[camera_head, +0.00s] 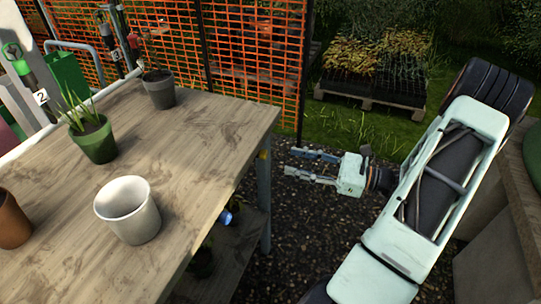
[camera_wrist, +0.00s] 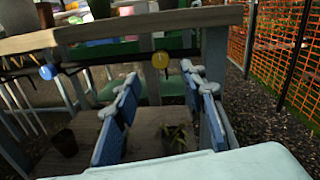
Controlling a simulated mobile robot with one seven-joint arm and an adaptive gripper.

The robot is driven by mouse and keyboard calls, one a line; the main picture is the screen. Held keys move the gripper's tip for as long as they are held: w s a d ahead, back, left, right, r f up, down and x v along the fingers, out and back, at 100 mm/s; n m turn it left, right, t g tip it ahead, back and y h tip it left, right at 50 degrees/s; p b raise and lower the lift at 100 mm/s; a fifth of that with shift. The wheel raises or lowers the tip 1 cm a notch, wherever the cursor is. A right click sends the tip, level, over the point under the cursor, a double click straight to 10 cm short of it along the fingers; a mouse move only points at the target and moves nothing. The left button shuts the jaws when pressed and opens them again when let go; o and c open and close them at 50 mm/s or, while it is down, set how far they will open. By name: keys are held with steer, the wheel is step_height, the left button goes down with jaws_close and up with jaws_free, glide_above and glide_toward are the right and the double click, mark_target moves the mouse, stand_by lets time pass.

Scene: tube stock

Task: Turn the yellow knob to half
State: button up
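The yellow knob (camera_wrist: 160,60) is a small round disc under the table's edge in the wrist view, near the middle of the picture. A pale mark on its face is too small to read. A small yellow patch at the table's edge in the head view may be the same knob. My gripper (camera_head: 290,162) is open and empty, its two fingers pointing left at the table's end. In the wrist view its blue-padded fingers (camera_wrist: 159,76) stand apart on either side below the knob and do not appear to touch it.
A blue knob (camera_wrist: 48,71) sits left of the yellow one. The wooden table (camera_head: 225,115) carries a white pot (camera_head: 140,223), a green potted plant (camera_head: 98,142) and a grey pot (camera_head: 160,93). A lower shelf holds pots. Orange mesh fencing (camera_head: 260,50) stands behind.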

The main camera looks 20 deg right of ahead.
mark_target(263, 154)
steer(key=x, duration=0.7)
steer(key=shift+w+a+b, duration=0.2)
steer(key=shift+w+b, duration=0.05)
steer(key=shift+b, duration=0.15)
steer(key=shift+c, duration=0.6)
jaws_close()
